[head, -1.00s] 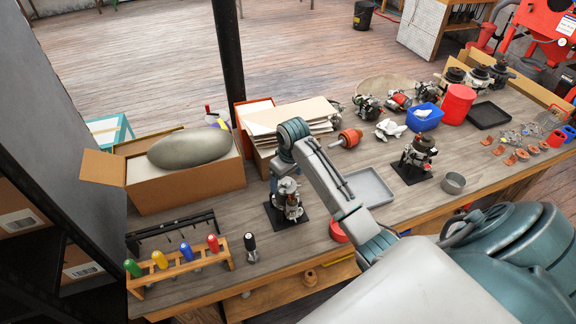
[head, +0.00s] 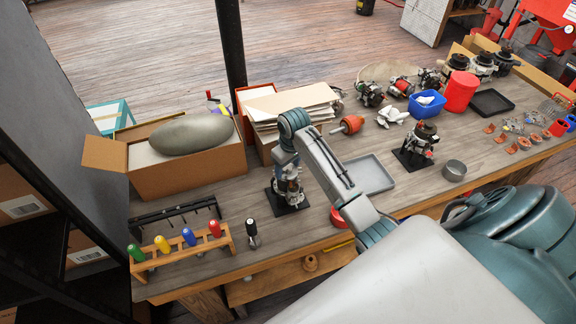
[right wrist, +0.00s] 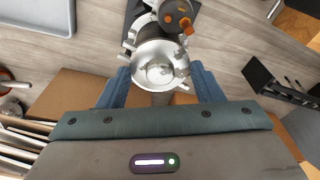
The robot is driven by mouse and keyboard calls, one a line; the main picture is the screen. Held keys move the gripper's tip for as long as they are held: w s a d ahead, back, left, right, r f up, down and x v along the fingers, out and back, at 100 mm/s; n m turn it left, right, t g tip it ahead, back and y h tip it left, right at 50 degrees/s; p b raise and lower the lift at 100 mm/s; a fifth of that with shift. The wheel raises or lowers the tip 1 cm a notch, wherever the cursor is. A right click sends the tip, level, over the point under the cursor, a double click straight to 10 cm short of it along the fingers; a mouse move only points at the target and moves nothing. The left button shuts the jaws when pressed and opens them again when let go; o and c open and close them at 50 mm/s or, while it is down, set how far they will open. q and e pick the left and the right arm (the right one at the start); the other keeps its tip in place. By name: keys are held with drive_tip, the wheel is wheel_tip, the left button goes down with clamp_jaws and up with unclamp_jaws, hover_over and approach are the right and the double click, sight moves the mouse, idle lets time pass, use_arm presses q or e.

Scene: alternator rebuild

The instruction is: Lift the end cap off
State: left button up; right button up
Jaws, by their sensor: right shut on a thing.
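The alternator (head: 292,194) stands upright on a black base plate (head: 298,208) near the front of the bench. My right gripper (head: 286,174) comes down over its top. In the right wrist view my right gripper (right wrist: 158,88) has its blue fingers on both sides of the silver, lugged end cap (right wrist: 158,62) and is shut on it. A dark part with an orange piece (right wrist: 179,14) shows just beyond the cap. I cannot tell whether there is a gap between cap and body. My left gripper is out of view.
A grey tray (head: 370,176) lies to the right, with a red ring-shaped dish (head: 337,218) in front. A screwdriver rack (head: 182,252) and a standing black-handled tool (head: 252,232) are at left. A second alternator (head: 420,142) stands farther right. A cardboard box (head: 190,180) stands behind left.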

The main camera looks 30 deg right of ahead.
sight(287, 168)
drive_tip(key=shift+r, duration=0.4)
idle(0.7)
drive_tip(key=shift+r, duration=0.4)
drive_tip(key=shift+r, duration=0.1)
drive_tip(key=shift+r, duration=1.1)
